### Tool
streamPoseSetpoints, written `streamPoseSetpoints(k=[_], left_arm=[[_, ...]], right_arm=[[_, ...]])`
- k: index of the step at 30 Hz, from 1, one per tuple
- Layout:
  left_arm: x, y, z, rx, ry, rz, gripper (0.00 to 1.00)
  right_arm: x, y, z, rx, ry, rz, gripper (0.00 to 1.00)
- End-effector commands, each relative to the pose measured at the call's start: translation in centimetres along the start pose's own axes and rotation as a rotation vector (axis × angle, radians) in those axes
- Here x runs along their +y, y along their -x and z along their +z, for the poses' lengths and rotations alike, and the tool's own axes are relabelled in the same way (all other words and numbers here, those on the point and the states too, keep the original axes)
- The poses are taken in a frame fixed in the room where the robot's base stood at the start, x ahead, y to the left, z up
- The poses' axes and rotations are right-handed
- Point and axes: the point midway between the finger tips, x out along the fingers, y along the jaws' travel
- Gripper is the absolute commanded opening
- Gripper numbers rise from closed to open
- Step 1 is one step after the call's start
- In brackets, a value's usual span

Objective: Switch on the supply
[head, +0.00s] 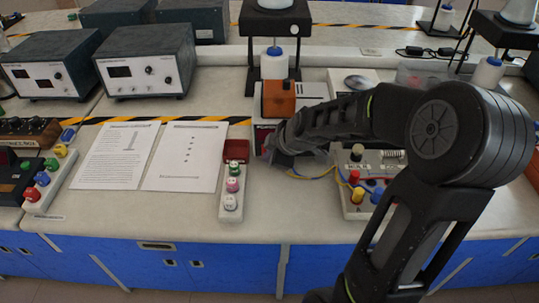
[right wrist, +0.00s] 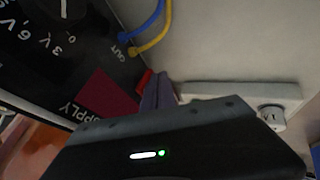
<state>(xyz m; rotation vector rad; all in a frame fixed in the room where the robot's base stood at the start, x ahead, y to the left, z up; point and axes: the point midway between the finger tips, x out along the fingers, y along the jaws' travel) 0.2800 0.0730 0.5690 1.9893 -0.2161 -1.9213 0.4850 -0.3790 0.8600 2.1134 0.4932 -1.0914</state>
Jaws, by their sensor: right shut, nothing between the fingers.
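The supply (head: 312,90) is a light box with a dark front, standing behind my right gripper in the head view; the gripper and arm hide much of its front. In the right wrist view its dark face (right wrist: 40,45) shows a dial with 3V and 6V marks, "OUT", a maroon patch and "SUPPLY". My right gripper (head: 272,148) is shut and empty, close at the lower left of the supply's front. The switch's position is unclear. My left gripper is out of view.
An orange block (head: 279,98) sits on the supply. Blue and yellow leads run from it towards a board with terminals (head: 352,205). A white strip with coloured knobs (head: 232,203) and paper sheets (head: 183,157) lie to the left. The front bench between strip and board is clear.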

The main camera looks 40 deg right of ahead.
Motion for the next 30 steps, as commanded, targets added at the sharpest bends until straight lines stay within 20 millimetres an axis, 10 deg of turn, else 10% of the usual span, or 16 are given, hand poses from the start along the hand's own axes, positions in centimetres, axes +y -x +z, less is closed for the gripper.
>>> streamPoseSetpoints(k=[30], left_arm=[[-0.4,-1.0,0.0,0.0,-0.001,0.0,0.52]], right_arm=[[0.8,0.7,-0.4,0.009,0.018,0.05,0.0]])
